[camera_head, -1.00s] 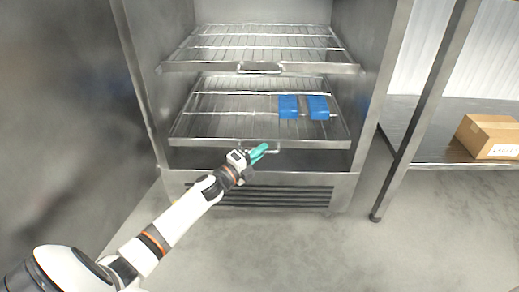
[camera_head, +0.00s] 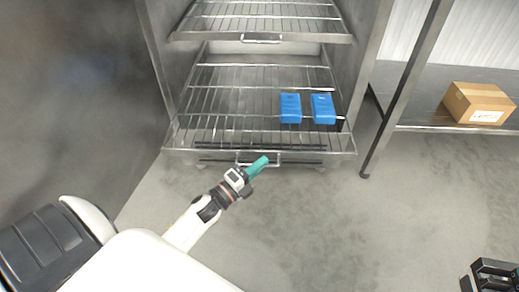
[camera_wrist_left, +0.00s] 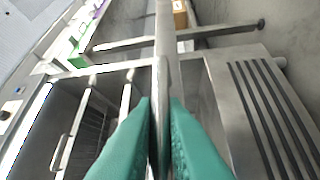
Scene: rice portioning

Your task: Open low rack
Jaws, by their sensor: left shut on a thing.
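The low rack (camera_head: 180,142) is a wire shelf with a metal front edge, pulled partly out of the steel cabinet. A bar handle (camera_head: 272,164) sits on its front. My left gripper (camera_head: 258,166) has teal fingers and is shut on this handle. In the left wrist view the teal fingers (camera_wrist_left: 160,135) close on a thin metal bar between them. Part of the handle is hidden by the fingers. My right gripper (camera_head: 490,277) shows only in part as a dark shape at the lower right corner, and its jaws are unclear.
Two blue blocks, one left (camera_head: 290,108) and one right (camera_head: 322,108), lie on the low rack. An upper rack (camera_head: 262,38) with its own handle is above. A side table (camera_head: 415,118) holds a cardboard box (camera_head: 478,103). The floor in front is clear.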

